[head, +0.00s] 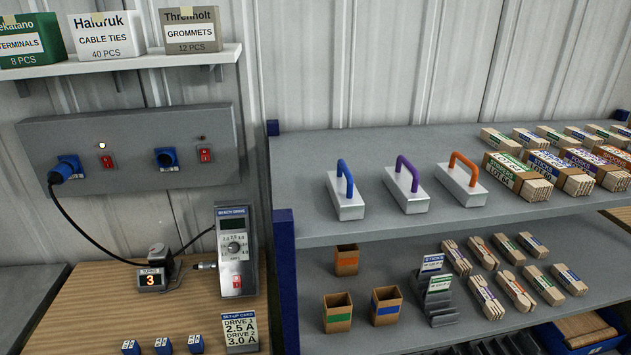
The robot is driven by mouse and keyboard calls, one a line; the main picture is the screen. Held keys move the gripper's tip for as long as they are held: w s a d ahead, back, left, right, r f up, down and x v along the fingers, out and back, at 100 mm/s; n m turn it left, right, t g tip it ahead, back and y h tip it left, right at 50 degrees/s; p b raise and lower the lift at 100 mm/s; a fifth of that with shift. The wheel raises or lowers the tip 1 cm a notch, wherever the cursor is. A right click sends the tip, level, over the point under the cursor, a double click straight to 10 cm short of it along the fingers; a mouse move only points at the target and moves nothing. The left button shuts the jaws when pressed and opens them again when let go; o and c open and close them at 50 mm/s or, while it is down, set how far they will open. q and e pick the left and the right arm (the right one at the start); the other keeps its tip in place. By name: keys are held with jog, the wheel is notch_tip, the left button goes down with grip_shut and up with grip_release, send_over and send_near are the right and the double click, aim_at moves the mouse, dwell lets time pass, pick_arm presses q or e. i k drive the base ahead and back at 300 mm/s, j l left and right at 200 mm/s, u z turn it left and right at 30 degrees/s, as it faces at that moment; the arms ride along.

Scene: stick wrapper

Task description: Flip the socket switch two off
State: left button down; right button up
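A grey socket panel (131,125) is on the wall at the left. Its left socket holds a blue plug (63,171) with a black cable. Beside it is a red switch (107,162) with a glowing indicator light (102,145) above. The right socket (166,158) is blue with no plug in it. Beside it is a second red switch (205,155), and the small indicator above it looks dark. The rocker positions are too small to tell for sure. Neither of my grippers shows in the head view.
Below the panel, a wooden bench holds a grey meter (237,250), a small device (155,268) showing 3, a set-up card (241,330) and several blue blocks. A shelf with labelled boxes (106,37) is above. Grey shelving (440,150) with weights and stick bundles stands right.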

aim_at(108, 162)
jog(key=u, duration=1.25)
jog(key=j+z, duration=0.15)
